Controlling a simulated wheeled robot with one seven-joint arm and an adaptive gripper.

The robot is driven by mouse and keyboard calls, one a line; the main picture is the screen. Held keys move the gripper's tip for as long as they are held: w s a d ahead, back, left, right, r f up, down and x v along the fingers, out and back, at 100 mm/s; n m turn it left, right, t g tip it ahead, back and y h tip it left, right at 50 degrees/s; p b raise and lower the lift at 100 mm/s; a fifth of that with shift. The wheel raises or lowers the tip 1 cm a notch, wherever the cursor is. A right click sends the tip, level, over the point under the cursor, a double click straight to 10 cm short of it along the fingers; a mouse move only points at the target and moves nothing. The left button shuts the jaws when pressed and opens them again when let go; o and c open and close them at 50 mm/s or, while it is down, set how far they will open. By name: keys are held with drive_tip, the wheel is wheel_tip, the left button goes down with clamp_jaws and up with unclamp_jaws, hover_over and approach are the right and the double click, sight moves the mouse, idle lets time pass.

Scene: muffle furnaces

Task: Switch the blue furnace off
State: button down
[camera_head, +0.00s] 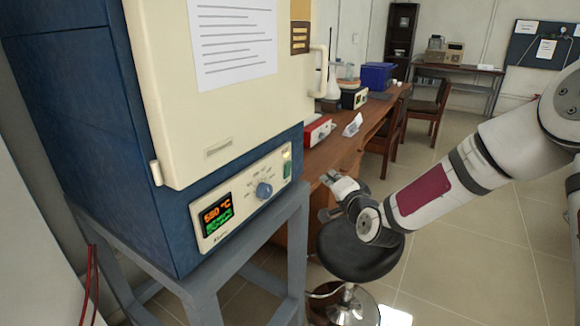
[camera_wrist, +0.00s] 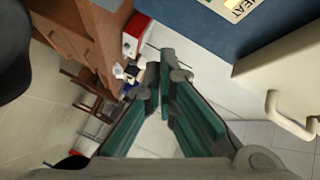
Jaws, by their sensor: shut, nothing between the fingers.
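The blue furnace (camera_head: 80,120) stands at the left with its cream door (camera_head: 170,130) closed. Its lower front panel (camera_head: 240,195) holds a lit display (camera_head: 217,215) reading about 580 °C, a blue round knob (camera_head: 264,190) and a green switch (camera_head: 287,163) at the right end. Whether the switch is pressed is too small to tell. My gripper (camera_head: 328,197) is to the right of the panel, apart from it. In the wrist view my gripper (camera_wrist: 163,75) has its fingertips together with nothing held. There the blue furnace side (camera_wrist: 265,22) and door handle (camera_wrist: 290,115) show at the right.
The furnace sits on a grey metal stand (camera_head: 240,250). A black round stool (camera_head: 360,255) is below my gripper. A wooden bench (camera_head: 345,140) with a red-and-white device (camera_head: 318,131) runs behind. Chairs (camera_head: 428,108) stand further back. Tiled floor (camera_head: 480,250) is open at the right.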

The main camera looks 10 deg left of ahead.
drive_tip(key=w+a+b, duration=0.1)
drive_tip(key=w+a, duration=0.1)
drive_tip(key=a, duration=0.5)
drive_tip(key=shift+w+a+r, duration=0.4)
drive_tip(key=shift+r, duration=0.05)
drive_tip(key=shift+a+b, duration=0.15)
drive_tip(key=shift+b, duration=0.15)
idle(0.9)
drive_tip(key=shift+w+a+r, duration=0.1)
drive_tip(key=shift+a, duration=0.15)
drive_tip(key=shift+w+a, duration=0.1)
drive_tip(key=shift+a, duration=0.2)
idle(0.6)
drive_tip(key=shift+d, duration=0.1)
drive_tip(key=shift+s+d, duration=0.25)
drive_tip(key=shift+d, duration=0.35)
drive_tip(key=shift+s+d+f, duration=0.15)
drive_tip(key=shift+s+d, duration=0.15)
drive_tip(key=shift+d, duration=0.5)
drive_tip(key=shift+s+d+f, duration=0.1)
drive_tip(key=shift+s+d, duration=0.15)
drive_tip(key=shift+d, duration=0.5)
drive_tip(key=shift+s+d+f, duration=0.15)
drive_tip(key=shift+s+d, duration=0.15)
drive_tip(key=shift+d, duration=0.5)
